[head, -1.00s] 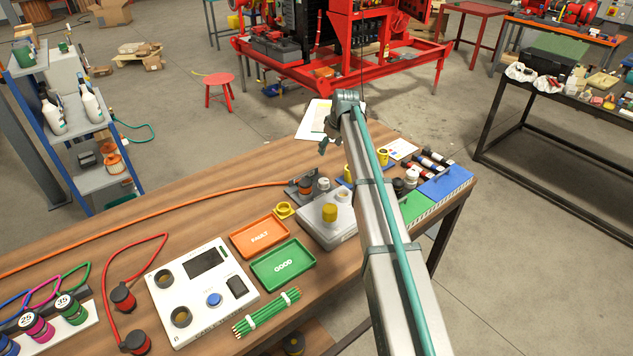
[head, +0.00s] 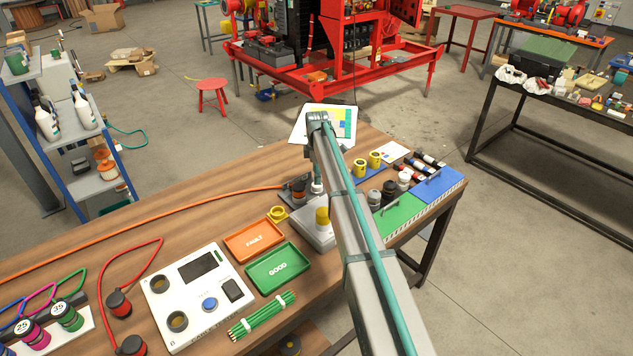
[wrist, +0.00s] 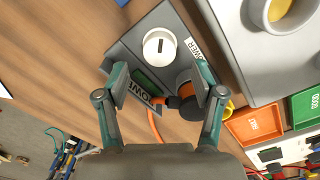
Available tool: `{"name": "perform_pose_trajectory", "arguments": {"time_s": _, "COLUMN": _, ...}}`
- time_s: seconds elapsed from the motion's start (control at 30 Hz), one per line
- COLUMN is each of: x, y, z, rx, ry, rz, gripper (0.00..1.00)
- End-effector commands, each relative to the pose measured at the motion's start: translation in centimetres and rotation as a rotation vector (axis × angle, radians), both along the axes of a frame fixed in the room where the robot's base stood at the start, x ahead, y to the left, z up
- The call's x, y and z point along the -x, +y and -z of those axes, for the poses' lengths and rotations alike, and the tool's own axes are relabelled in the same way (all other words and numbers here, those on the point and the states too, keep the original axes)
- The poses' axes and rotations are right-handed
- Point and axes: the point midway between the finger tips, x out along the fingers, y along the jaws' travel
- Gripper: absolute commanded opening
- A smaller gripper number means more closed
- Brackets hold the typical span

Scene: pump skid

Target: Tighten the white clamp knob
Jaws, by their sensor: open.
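The white clamp knob (wrist: 160,47) is round with a dark line on its top. It stands on a grey plate (wrist: 124,50) on the wooden table. In the head view the white knob (head: 317,188) shows below the end of my arm. My gripper (wrist: 160,78) is open and empty. In the wrist view its fingers lie to either side of and short of the knob, with no contact visible. A dark connector (wrist: 186,96) on an orange cable sits at the plate beside the knob, partly hidden by the right finger.
An orange FAULT tray (head: 254,240) and a green GOOD tray (head: 278,267) lie in front. The orange cable (head: 170,206) runs left across otherwise clear table.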

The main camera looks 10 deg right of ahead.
Motion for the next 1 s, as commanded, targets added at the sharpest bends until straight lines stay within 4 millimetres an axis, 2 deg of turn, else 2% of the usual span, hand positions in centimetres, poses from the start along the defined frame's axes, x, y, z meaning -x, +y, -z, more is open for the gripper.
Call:
{"name": "perform_pose_trajectory", "arguments": {"time_s": 0.13, "x": 0.0, "y": 0.0, "z": 2.3, "rx": 0.0, "ry": 0.002, "rz": 0.001, "gripper": 0.68}}
{"name": "perform_pose_trajectory", "arguments": {"time_s": 0.3, "x": -0.1, "y": 0.0, "z": 4.1, "rx": 0.0, "ry": 0.0, "rz": 0.001, "gripper": 0.68}}
{"name": "perform_pose_trajectory", "arguments": {"time_s": 0.7, "x": -0.1, "y": 0.0, "z": 4.8, "rx": -0.001, "ry": -0.001, "rz": 0.001, "gripper": 0.68}}
{"name": "perform_pose_trajectory", "arguments": {"time_s": 0.77, "x": -0.1, "y": 0.0, "z": 4.8, "rx": -0.001, "ry": -0.001, "rz": 0.001, "gripper": 0.6}}
{"name": "perform_pose_trajectory", "arguments": {"time_s": 1.0, "x": -0.1, "y": 0.0, "z": 4.8, "rx": -0.001, "ry": -0.001, "rz": 0.001, "gripper": 0.2}}
